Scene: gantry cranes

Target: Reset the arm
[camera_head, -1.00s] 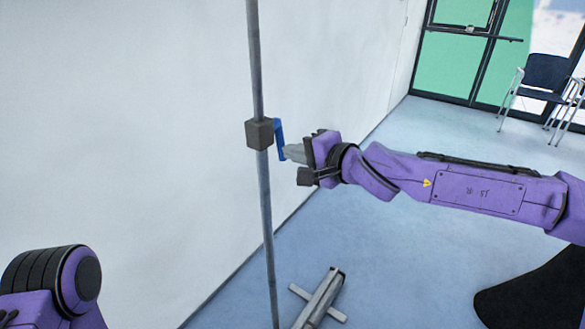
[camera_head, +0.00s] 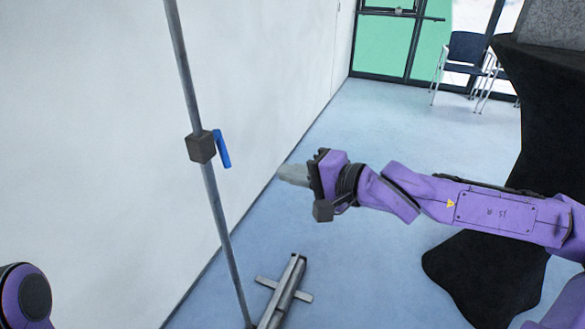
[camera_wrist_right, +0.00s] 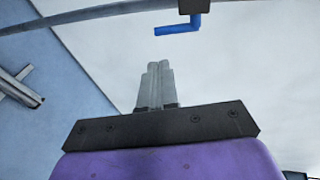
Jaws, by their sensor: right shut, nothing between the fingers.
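My right gripper (camera_head: 293,174) reaches in from the right in the head view, with its grey fingers together and nothing between them. It also shows in the right wrist view (camera_wrist_right: 155,85), fingers shut. The fingertips are apart from the blue handle (camera_head: 222,149), which sticks out of a dark block (camera_head: 201,147) on a tall grey pole (camera_head: 187,80). In the right wrist view the blue handle (camera_wrist_right: 178,27) lies beyond the fingertips with a gap between. My left arm shows only as a purple joint at the lower left; its gripper is out of view.
A metal base with crossed feet (camera_head: 284,290) stands on the blue floor at the pole's foot. A white wall (camera_head: 90,130) is behind the pole. Chairs (camera_head: 466,65) stand at the back right by a glass door. A black draped shape (camera_head: 535,110) stands at the right.

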